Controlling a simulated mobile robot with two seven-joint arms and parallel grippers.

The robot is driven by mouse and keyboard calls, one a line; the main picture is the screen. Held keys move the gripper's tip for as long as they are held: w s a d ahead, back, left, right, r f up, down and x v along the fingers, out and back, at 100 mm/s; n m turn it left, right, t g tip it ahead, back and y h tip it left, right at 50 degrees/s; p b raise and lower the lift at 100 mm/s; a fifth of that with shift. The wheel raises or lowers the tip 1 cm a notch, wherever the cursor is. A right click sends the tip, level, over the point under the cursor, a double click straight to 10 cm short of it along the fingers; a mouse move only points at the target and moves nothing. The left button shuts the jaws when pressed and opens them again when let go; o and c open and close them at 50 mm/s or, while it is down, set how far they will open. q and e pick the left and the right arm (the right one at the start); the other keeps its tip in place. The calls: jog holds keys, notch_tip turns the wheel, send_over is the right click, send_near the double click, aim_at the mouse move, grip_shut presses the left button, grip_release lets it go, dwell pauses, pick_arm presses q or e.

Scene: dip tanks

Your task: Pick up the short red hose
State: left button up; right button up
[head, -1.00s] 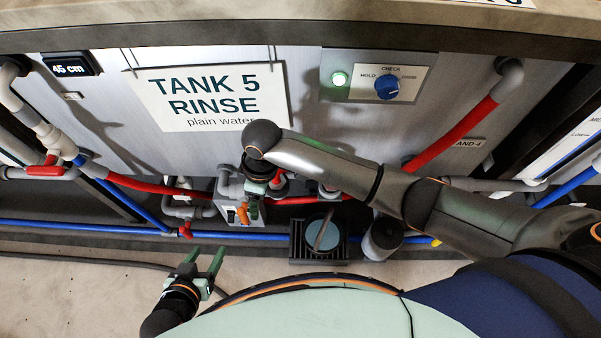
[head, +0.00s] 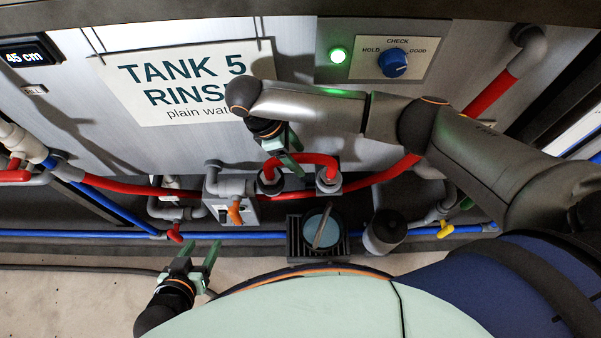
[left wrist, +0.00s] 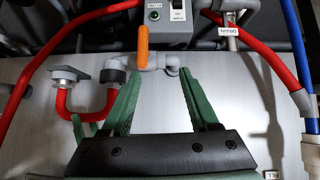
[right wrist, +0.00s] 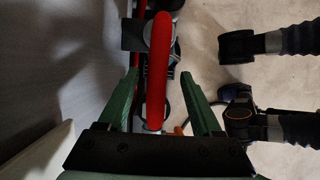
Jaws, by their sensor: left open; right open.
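The short red hose (head: 318,160) arches between two grey couplings low on the tank front in the head view. It also shows as a red loop at the left of the left wrist view (left wrist: 85,114). In the right wrist view the hose (right wrist: 160,70) runs lengthwise between the fingers of my right gripper (right wrist: 162,95), which are open and apart from it. In the head view my right gripper (head: 288,150) hangs just above and left of the arch. My left gripper (head: 204,250) is open and empty, low and left of the hose.
An orange-handled valve (head: 235,212) stands close left of the hose. A dark grate with a round blue lid (head: 322,230) and a grey cylinder (head: 384,232) lie below. A long blue pipe (head: 100,233) runs along the bottom. Clear floor (head: 60,300) lies at lower left.

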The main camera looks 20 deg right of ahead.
jog(key=shift+d+f, duration=0.1)
jog(key=shift+f, duration=0.25)
jog(key=b+x, duration=0.1)
jog(key=x, duration=0.1)
jog(key=shift+d+f, duration=0.15)
jog(key=shift+f, duration=0.1)
jog(key=shift+b+x, duration=0.3)
jog(key=shift+x, duration=0.7)
pick_arm(q)
jog(key=shift+w+a+r+t, duration=0.15)
jog(key=shift+w+r+t, duration=0.2)
jog(key=shift+w, duration=0.2)
jog(key=shift+w+a+r+t, duration=0.1)
jog(key=shift+w+r+t, duration=0.25)
jog(key=shift+w, duration=0.15)
pick_arm(e)
grip_shut()
jog(key=shift+r, duration=0.1)
